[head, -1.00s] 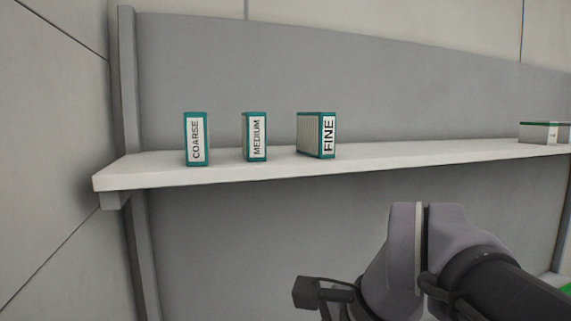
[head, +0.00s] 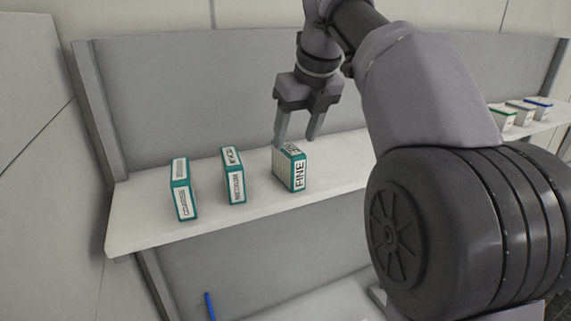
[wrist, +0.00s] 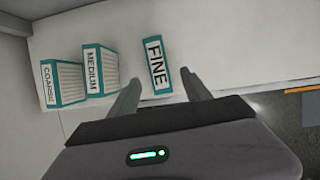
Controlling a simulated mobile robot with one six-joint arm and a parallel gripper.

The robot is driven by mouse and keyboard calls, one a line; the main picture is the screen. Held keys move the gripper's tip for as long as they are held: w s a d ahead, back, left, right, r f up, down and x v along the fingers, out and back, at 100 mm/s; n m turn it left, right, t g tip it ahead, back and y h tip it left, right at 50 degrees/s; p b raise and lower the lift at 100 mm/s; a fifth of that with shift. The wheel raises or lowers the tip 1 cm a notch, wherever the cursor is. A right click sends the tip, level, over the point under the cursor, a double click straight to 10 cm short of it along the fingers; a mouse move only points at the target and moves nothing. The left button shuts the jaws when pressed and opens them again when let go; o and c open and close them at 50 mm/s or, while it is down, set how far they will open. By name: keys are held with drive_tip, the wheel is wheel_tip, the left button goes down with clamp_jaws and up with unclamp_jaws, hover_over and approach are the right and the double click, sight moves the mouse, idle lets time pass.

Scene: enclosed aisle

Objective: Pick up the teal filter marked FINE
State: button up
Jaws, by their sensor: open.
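The teal filter marked FINE (head: 290,169) stands upright on the white shelf (head: 150,225), right of the other two boxes. It also shows in the wrist view (wrist: 157,66), its FINE label facing up in the picture between the finger lines. My gripper (head: 297,140) is open and empty. Its fingers point down just above and behind the FINE filter in the head view. In the wrist view the two fingertips (wrist: 157,85) lie on either side of the filter's lower end. I cannot tell whether they touch it.
The MEDIUM filter (head: 233,177) and the COARSE filter (head: 182,190) stand to the left, with a gap before FINE. Several more boxes (head: 519,113) stand far right on the shelf. A grey back panel (head: 190,100) rises behind. A blue stick-like object (head: 210,306) shows below.

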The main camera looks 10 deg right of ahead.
sight(285, 165)
drive_tip(key=x, duration=1)
drive_tip(key=shift+w+a, duration=0.15)
drive_tip(key=shift+w, duration=0.25)
drive_tip(key=shift+s, duration=0.2)
drive_tip(key=c, duration=0.6)
clamp_jaws()
